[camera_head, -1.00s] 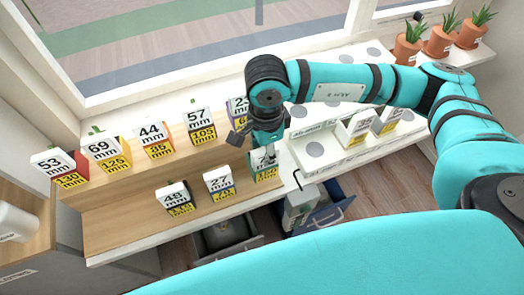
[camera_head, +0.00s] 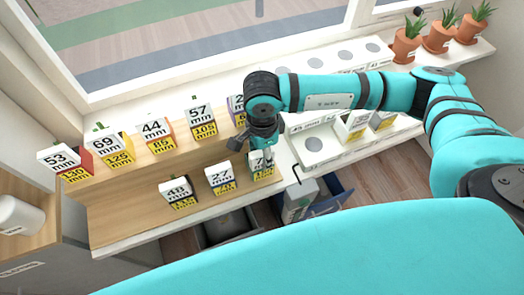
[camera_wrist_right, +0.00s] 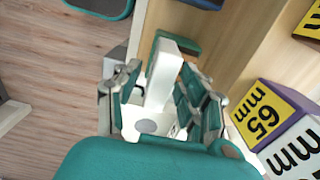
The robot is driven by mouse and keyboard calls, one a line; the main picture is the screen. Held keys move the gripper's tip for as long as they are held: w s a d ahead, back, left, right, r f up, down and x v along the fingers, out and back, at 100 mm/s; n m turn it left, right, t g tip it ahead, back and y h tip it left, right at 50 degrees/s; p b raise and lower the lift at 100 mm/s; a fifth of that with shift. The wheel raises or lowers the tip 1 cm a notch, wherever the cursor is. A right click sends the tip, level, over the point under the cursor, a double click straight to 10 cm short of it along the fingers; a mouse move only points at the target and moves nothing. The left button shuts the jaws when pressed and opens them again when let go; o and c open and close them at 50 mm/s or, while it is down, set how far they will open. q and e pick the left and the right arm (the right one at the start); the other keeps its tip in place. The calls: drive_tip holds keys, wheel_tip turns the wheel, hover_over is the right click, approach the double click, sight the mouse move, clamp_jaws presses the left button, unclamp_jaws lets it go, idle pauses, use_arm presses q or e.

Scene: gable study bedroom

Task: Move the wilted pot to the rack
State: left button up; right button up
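My right gripper (camera_head: 262,143) is over the front right of the wooden stepped stand (camera_head: 105,222), at a block-like thing with a white and yellow label (camera_head: 262,168). In the right wrist view the fingers of the right gripper (camera_wrist_right: 160,95) are apart, either side of a narrow white upright piece (camera_wrist_right: 163,72). A gap shows on its left side; contact on the right is unclear. I cannot tell which thing is the wilted pot. A white rack (camera_head: 345,150) with grey round spots stands right of the gripper. My left gripper is not in view.
Several labelled blocks stand on the stand, such as 53 mm (camera_head: 62,160) and 27 mm (camera_head: 219,176). Terracotta pots with green plants (camera_head: 438,38) stand at the far right. Open drawers (camera_head: 320,200) lie below the front edge.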

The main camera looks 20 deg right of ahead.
drive_tip(key=shift+r, duration=0.45)
wheel_tip(320, 180, up, 11)
drive_tip(key=b, duration=0.3)
drive_tip(key=shift+r+b, duration=0.2)
drive_tip(key=shift+b, duration=0.15)
idle(1.0)
